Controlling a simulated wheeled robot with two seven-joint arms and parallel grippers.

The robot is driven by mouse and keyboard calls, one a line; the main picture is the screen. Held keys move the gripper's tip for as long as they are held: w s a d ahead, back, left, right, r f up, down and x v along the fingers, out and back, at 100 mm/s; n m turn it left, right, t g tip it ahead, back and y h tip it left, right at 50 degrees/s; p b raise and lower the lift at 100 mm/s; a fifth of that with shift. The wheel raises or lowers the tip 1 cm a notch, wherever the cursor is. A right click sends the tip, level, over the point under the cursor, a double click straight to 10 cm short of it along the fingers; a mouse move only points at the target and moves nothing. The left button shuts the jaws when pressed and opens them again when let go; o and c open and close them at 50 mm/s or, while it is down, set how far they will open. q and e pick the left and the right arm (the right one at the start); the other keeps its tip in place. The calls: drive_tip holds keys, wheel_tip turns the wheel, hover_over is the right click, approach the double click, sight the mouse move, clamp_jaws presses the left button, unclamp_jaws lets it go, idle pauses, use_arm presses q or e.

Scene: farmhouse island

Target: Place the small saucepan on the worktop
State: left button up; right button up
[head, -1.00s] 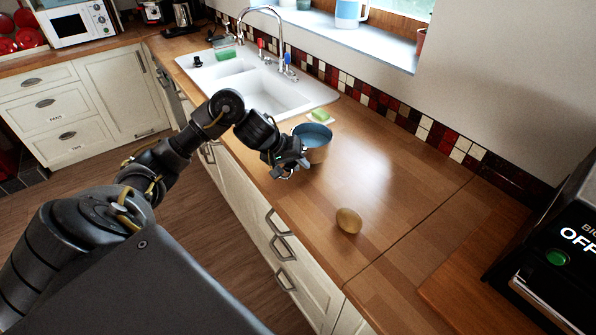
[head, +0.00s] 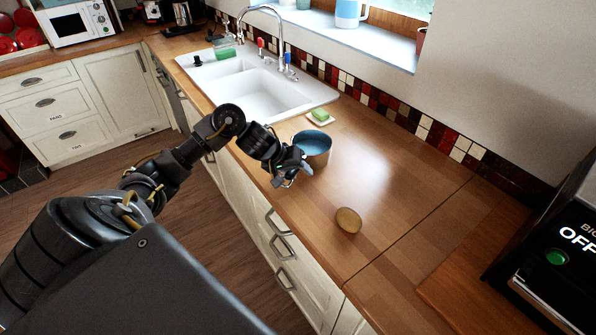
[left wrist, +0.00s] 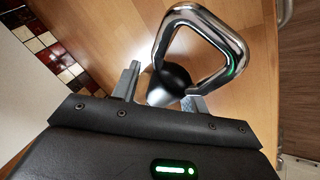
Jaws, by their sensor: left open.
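The small saucepan (head: 318,155) has a copper-coloured outside and a blue-looking inside. It stands upright on the wooden worktop (head: 375,185), just in front of the sink's right end. My left gripper (head: 290,172) is at the pan's near-left side, over the worktop's front edge. In the left wrist view a chrome loop handle (left wrist: 238,55) with a black part shows by the two fingers. The fingers are open, with the black part between them; contact is hard to tell. The pan's body is not clear in that view. My right gripper is not in view.
A brown potato-like object (head: 348,220) lies on the worktop to the right of the pan. A green sponge on a white dish (head: 320,118) is behind the pan. The white sink (head: 265,95) lies beyond. A black appliance (head: 560,250) stands at right. The worktop's middle is clear.

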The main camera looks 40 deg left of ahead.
use_arm(q)
drive_tip(key=shift+r, duration=0.25)
drive_tip(key=v, duration=1.1)
drive_tip(key=shift+s+a+r, duration=0.15)
drive_tip(key=shift+s+r, duration=0.1)
drive_tip(key=shift+s, duration=0.05)
